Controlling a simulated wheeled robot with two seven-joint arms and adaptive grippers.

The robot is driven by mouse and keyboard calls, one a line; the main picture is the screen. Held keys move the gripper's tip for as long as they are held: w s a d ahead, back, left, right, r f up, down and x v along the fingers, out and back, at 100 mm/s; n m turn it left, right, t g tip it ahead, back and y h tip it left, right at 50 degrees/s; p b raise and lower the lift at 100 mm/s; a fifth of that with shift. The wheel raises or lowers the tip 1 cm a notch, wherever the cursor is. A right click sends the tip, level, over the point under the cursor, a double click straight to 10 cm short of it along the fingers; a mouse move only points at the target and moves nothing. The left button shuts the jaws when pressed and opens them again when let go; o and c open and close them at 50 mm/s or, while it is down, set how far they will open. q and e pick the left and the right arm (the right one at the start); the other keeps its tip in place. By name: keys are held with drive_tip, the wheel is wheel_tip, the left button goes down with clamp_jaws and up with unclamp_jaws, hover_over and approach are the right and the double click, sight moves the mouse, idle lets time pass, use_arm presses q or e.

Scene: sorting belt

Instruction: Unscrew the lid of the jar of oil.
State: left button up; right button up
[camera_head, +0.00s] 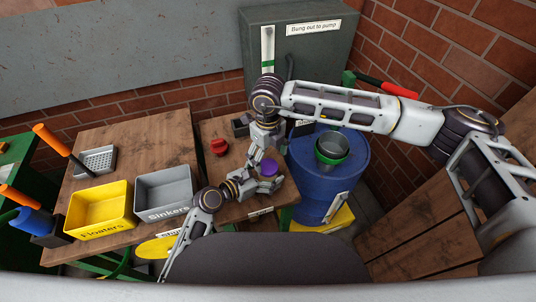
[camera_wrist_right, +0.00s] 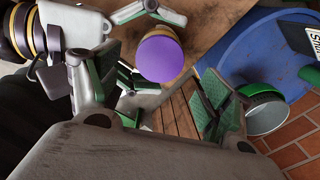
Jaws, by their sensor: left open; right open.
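The jar of oil shows its round purple lid (camera_head: 268,168) on the small wooden table; in the right wrist view the lid (camera_wrist_right: 160,59) faces the camera, with a strip of yellowish side showing. My left gripper (camera_head: 262,182) is open beside the jar, its fingers on either side of it; whether they touch it is unclear. Its fingers also show in the right wrist view (camera_wrist_right: 142,45). My right gripper (camera_head: 265,153) is open above the jar, and in its wrist view (camera_wrist_right: 155,92) the lid appears between and beyond its green-padded fingers. Most of the jar's body is hidden.
A red object (camera_head: 218,147) lies left of the grippers. A blue drum (camera_head: 312,195) with a green-rimmed metal container (camera_head: 331,148) stands close on the right. Yellow (camera_head: 100,225) and grey (camera_head: 165,210) bins are at the left. A grey cabinet (camera_head: 315,60) stands behind.

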use_arm(q)
drive_tip(key=v, duration=1.1)
drive_tip(key=shift+s+a, duration=0.2)
drive_tip(key=shift+r, duration=0.1)
drive_tip(key=shift+s, duration=0.1)
idle(0.4)
